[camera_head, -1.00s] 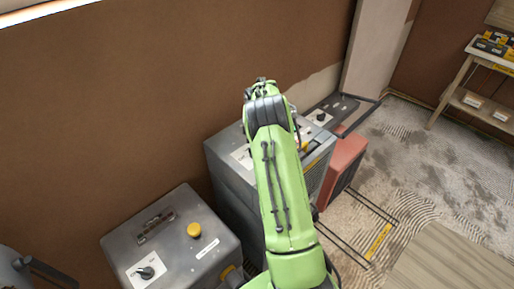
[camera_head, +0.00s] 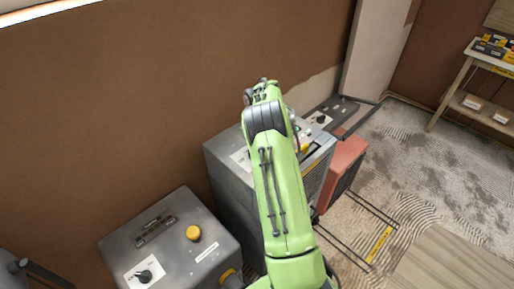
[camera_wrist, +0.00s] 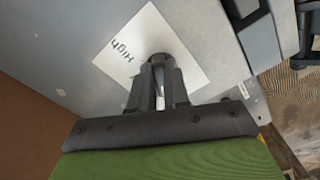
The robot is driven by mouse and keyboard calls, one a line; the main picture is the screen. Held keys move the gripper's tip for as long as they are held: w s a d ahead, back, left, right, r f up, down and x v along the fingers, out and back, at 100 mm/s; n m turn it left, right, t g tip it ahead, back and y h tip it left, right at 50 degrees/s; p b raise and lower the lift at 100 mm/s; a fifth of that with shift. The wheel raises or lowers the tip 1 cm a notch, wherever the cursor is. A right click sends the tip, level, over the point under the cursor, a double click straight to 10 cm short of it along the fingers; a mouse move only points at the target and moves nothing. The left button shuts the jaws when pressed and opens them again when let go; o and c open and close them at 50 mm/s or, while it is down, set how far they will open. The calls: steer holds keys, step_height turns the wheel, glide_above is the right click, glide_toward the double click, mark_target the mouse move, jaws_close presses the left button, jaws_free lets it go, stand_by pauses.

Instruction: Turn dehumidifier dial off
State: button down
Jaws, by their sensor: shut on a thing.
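The dehumidifier appears to be the tall grey cabinet (camera_head: 226,178) in the middle of the head view, partly hidden behind my green arm. In the wrist view its grey top bears a white label (camera_wrist: 125,62) with the word "High". A dark round dial (camera_wrist: 160,57) sits on this label, mostly covered by the fingers. My gripper (camera_wrist: 160,69) is shut on the dial, one finger on each side. Any other dial markings are hidden. In the head view my arm hides the gripper and the dial.
A lower grey box (camera_head: 172,238) with a yellow button (camera_head: 193,233) and its own black knob (camera_head: 144,276) stands at left. A red unit (camera_head: 345,163) stands to the right of the cabinet. A brown wall (camera_head: 120,100) rises close behind. Patterned floor lies open at right.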

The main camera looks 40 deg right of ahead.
steer(key=shift+r, duration=0.1)
steer(key=c, duration=1.1)
jaws_free()
step_height(320, 180, up, 16)
steer(key=p, duration=0.3)
steer(key=shift+p, duration=0.4)
steer(key=shift+f, duration=0.2)
